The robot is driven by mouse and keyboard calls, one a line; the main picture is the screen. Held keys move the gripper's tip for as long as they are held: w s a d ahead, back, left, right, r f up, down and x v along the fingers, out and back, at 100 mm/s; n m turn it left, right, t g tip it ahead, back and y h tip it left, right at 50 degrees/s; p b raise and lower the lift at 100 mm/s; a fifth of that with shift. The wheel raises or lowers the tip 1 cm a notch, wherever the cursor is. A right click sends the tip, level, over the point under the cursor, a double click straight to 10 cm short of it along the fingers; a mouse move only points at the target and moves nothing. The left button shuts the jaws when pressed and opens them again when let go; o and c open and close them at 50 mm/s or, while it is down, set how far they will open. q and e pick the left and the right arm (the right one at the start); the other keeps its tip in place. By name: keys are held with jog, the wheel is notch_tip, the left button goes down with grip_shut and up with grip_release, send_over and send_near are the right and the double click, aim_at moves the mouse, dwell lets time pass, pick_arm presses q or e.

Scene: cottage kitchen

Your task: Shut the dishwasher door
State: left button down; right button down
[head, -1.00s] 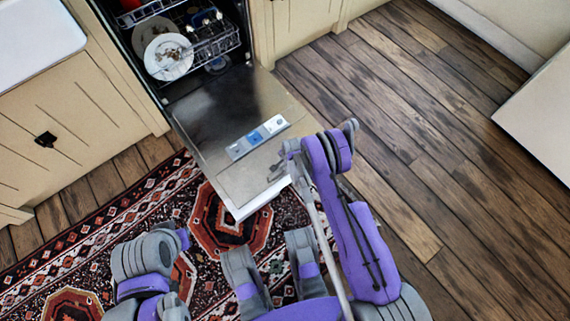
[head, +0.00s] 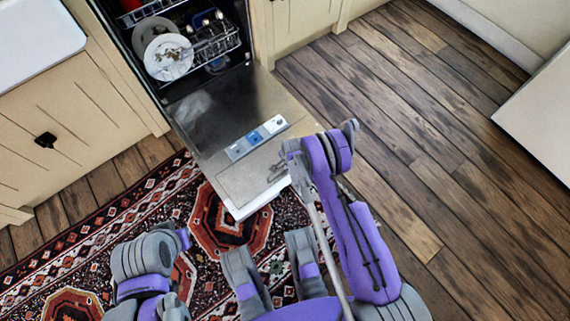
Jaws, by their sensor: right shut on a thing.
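The dishwasher door (head: 238,178) is folded down, open, with its inner metal face up and a detergent panel (head: 256,137) on it. Behind it the dishwasher's inside shows a lower rack (head: 212,45) with plates (head: 168,57) and cutlery. My right gripper (head: 278,172) is at the door's right edge near its outer corner. It looks shut on the door edge, though the fingertips are small and partly hidden by the wrist. My left arm is folded low at the lower left; its gripper fingers cannot be made out.
A patterned rug (head: 120,225) lies under and in front of the door. Cream cabinets (head: 65,110) flank the dishwasher, with a white sink (head: 35,35) at the upper left. The wooden floor (head: 440,130) to the right is clear.

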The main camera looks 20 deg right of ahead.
dwell(0.8)
jog(key=w+a+r+p, duration=0.2)
jog(key=w+r, duration=0.3)
jog(key=r, duration=0.7)
jog(key=w+a+r+p, duration=0.2)
jog(key=w+r, duration=0.4)
jog(key=r, duration=0.5)
jog(key=w+a+r+g+p, duration=0.1)
jog(key=w+r, duration=0.4)
jog(key=r, duration=0.7)
jog(key=shift+w+a+r+p, duration=0.3)
jog(key=shift+a+p, duration=0.35)
jog(key=shift+a, duration=0.1)
